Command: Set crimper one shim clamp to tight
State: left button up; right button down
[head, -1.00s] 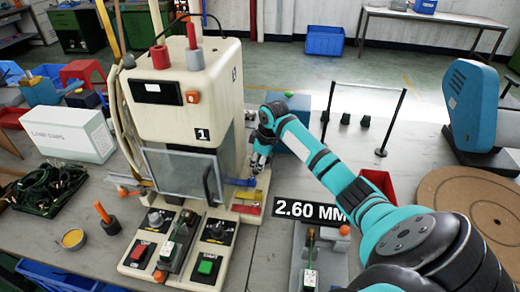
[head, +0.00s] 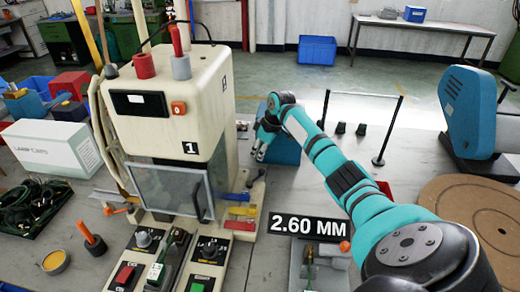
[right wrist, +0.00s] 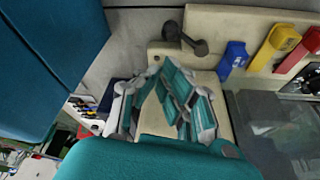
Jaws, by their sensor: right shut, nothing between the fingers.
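Crimper one (head: 170,105) is the cream machine marked 1, left of centre in the head view. At the right side of its base is a dark clamp handle (head: 256,177), beside the blue, yellow and red shims (head: 241,211). In the right wrist view the dark handle (right wrist: 186,39) lies on its side on the cream base, just beyond my fingertips. I cannot tell its setting. My right gripper (head: 260,152) is shut and empty, behind and above the handle; its fingers (right wrist: 172,76) also show in the wrist view, apart from the handle. My left gripper is out of view.
A blue block (head: 286,150) lies just right of my right gripper. A 2.60 MM sign (head: 307,229) stands right of the crimper. A clear guard (head: 168,190) covers the crimper's front. A black-posted frame (head: 383,135) stands further right.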

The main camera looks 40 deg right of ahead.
jog(key=x, duration=0.5)
jog(key=shift+w+f, duration=0.1)
jog(key=shift+f, duration=0.15)
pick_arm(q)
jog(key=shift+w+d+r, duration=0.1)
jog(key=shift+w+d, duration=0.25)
pick_arm(e)
jog(key=shift+w+f, duration=0.15)
jog(key=shift+f, duration=0.2)
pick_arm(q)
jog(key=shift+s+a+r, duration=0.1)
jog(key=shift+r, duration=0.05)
pick_arm(e)
jog(key=shift+r+p, duration=0.1)
jog(key=shift+p, duration=0.25)
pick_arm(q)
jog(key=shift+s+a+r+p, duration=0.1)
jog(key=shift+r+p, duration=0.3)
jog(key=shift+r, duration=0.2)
pick_arm(e)
jog(key=shift+s+m, duration=0.25)
jog(key=shift+m, duration=0.15)
